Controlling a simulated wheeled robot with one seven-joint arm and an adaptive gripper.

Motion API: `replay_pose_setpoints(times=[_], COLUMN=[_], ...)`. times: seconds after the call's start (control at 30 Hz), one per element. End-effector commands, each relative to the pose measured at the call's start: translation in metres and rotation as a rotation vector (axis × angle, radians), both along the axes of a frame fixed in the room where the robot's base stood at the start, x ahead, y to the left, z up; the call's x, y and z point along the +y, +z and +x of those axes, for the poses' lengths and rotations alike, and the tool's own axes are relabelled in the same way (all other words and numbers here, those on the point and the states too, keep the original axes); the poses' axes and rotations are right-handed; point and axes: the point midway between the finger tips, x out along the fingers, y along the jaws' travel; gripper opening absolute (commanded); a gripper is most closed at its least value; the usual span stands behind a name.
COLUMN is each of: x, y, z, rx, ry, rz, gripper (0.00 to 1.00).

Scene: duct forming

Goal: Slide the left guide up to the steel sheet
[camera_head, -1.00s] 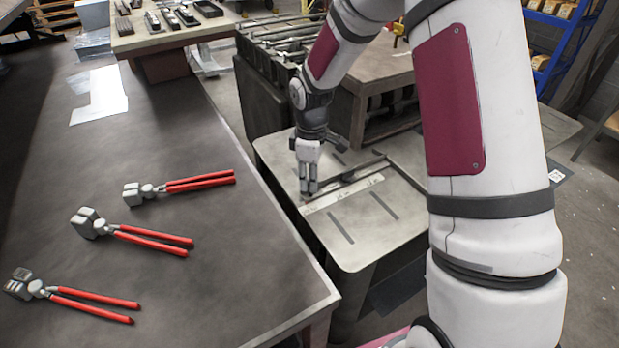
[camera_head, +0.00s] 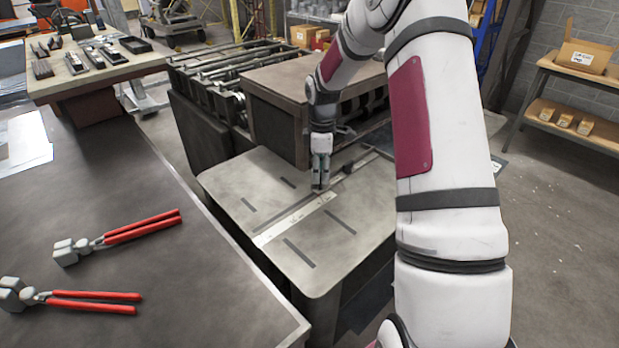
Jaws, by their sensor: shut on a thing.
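My gripper (camera_head: 320,187) points down onto the grey metal table of the machine (camera_head: 235,184). It is shut, with its fingertips low at the pale scale strip (camera_head: 283,225), about midway along the table. The left guide is at the fingertips but mostly hidden by them, too small to make out clearly. A small dark part (camera_head: 348,168) sits on the table just right of the gripper; I cannot tell whether it touches what I hold. I cannot make out the steel sheet as a separate thing.
The roller machine (camera_head: 205,80) and a brown box-like housing (camera_head: 270,88) stand close behind the gripper. A dark workbench (camera_head: 130,200) with red-handled pliers (camera_head: 120,240) is at left. The table's left part is clear apart from flat dark slots (camera_head: 340,220).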

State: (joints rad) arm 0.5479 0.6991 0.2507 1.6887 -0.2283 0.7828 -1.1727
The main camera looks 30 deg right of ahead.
Motion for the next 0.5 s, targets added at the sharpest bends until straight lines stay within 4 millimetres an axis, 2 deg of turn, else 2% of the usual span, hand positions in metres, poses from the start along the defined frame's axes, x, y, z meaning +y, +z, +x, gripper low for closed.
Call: replay_pose_setpoints(times=[0.03, 0.37, 0.4, 0.47, 0.5], x=[-0.0053, -0.0057, -0.0055, -0.0050, -0.0047], y=[-0.0002, 0.0001, 0.0001, 0.0001, 0.0001], z=[-0.0002, -0.0001, -0.0001, 0.0001, 0.0001], rx=[0.000, 0.000, -0.001, 0.000, -0.001], ry=[-0.002, -0.002, -0.002, -0.002, -0.002], rz=[-0.005, -0.005, -0.004, -0.004, -0.003], gripper=[0.00, 0.00, 0.31, 0.42, 0.42])
